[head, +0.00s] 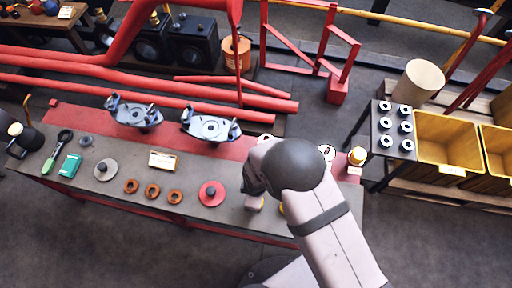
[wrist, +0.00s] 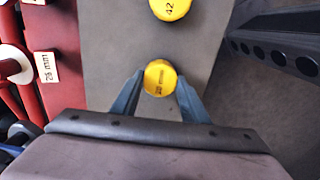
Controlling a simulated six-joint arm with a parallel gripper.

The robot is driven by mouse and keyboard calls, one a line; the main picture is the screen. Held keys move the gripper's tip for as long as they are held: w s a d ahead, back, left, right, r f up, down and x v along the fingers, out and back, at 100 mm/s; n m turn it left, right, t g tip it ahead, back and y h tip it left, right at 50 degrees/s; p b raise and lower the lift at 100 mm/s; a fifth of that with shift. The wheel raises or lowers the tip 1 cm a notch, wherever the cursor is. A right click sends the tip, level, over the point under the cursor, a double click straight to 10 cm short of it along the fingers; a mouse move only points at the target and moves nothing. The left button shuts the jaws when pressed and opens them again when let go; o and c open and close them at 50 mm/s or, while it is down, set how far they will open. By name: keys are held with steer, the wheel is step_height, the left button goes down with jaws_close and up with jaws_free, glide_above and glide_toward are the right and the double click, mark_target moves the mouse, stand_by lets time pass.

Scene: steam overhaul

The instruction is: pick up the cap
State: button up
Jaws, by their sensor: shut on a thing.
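A round yellow cap (wrist: 160,76) with small dark lettering on its top sits between the two blue-grey fingers of my gripper (wrist: 160,84) in the wrist view. The fingers are shut on its sides. A second yellow cap (wrist: 171,8), marked 42, stands apart from it at the top edge of that view. In the head view my arm hides most of the gripper and the caps, at the right part of the grey bench (head: 140,186). I cannot tell whether the held cap touches the bench top.
A red disc (head: 212,194), several orange rings (head: 153,193) and a grey disc (head: 106,169) lie on the bench to the left. Two metal castings (head: 210,125) sit at its back. Yellow bins (head: 447,145) stand further right.

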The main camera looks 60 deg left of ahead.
step_height(320, 180, up, 9)
steer(key=b, duration=0.1)
steer(key=shift+r, duration=0.2)
stand_by(0.4)
steer(key=w+d+r+m, duration=0.2)
steer(key=w+d+m, duration=0.15)
steer(key=w, duration=0.65)
steer(key=w+d+r+m, duration=0.2)
steer(key=w+d, duration=0.2)
steer(key=w, duration=0.6)
steer(key=w+d+r+m, duration=0.2)
steer(key=w+d+m, duration=0.15)
steer(key=w, duration=0.55)
steer(key=w+d+r+m, duration=0.2)
steer(key=w+d, duration=0.3)
steer(key=d, duration=0.4)
steer(key=w+d+r+m, duration=0.25)
steer(key=w+d, duration=0.25)
steer(key=d, duration=0.3)
steer(key=d+r+m, duration=0.3)
steer(key=d+m, duration=0.2)
steer(key=d, duration=0.7)
steer(key=s+f+m, duration=0.1)
steer(key=s+m, duration=0.5)
steer(key=m, duration=0.2)
steer(key=shift+s+m, duration=0.35)
steer(key=shift+s, duration=0.05)
